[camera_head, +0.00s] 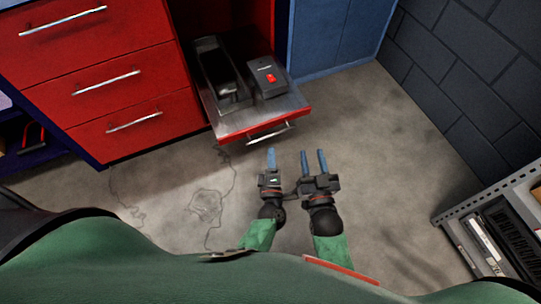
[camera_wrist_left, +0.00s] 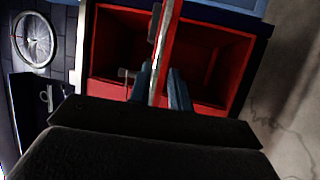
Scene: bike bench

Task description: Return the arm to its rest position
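My left gripper (camera_head: 271,153) is in front of the pulled-out red drawer (camera_head: 232,130), just below its handle (camera_head: 268,133) in the head view. There its fingers overlap edge-on. In the left wrist view the blue fingers of the left gripper (camera_wrist_left: 159,78) stand apart, with a bright metal strip (camera_wrist_left: 168,45) showing in the gap; I see no object clamped. My right gripper (camera_head: 313,158) is beside it to the right, fingers apart and empty, pointing towards the drawer.
A dark open tray (camera_head: 220,75) and a dark box with a red switch (camera_head: 267,78) are in the drawer. Red closed drawers (camera_head: 110,80) stand at left, a blue cabinet (camera_head: 335,35) behind. A grey shelf (camera_head: 495,205) is at right. The floor (camera_head: 390,170) between is clear.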

